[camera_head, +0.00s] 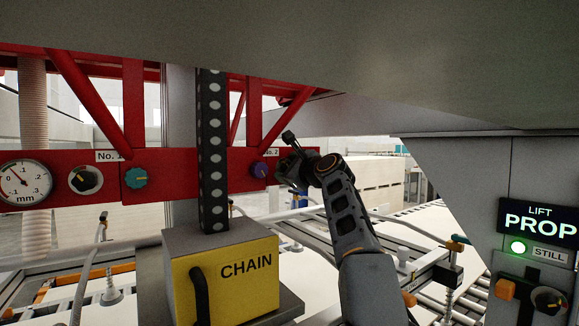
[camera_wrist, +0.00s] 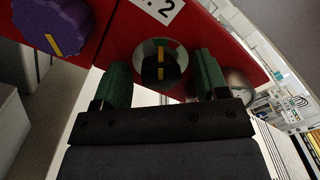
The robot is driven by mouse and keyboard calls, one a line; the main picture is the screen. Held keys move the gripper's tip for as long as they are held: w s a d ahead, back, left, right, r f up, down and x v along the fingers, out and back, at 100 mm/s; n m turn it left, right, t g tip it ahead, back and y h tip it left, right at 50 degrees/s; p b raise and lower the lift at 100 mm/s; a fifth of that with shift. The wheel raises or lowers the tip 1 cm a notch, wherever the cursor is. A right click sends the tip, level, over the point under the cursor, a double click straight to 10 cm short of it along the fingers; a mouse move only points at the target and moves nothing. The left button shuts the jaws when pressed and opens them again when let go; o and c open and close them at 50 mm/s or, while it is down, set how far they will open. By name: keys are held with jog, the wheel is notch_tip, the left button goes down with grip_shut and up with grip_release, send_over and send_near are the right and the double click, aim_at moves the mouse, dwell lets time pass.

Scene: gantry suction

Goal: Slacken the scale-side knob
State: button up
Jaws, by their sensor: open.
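In the wrist view a black knob (camera_wrist: 149,70) with a yellow mark sits in a round silver plate on the red panel, just below the "2" label. My gripper (camera_wrist: 162,78) is open, its two green fingers on either side of this knob; I cannot tell whether they touch it. A purple knob (camera_wrist: 52,27) with a yellow mark is to the left. A round silver part (camera_wrist: 238,84), partly hidden behind the right finger, is to the right. In the head view my gripper (camera_head: 290,172) is at the red panel, right of the purple knob (camera_head: 260,170), and hides the black knob there.
On the left half of the red beam are a mm gauge (camera_head: 22,183), another black knob (camera_head: 86,180) and a teal knob (camera_head: 135,178). A yellow CHAIN box (camera_head: 235,285) and black chain (camera_head: 213,140) stand left of my arm. A lit PROP display (camera_head: 540,222) is right.

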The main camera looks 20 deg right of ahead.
jog(key=shift+c, duration=0.2)
jog(key=c, duration=0.9)
jog(key=shift+f+n, duration=0.1)
jog(key=shift+n, duration=3.4)
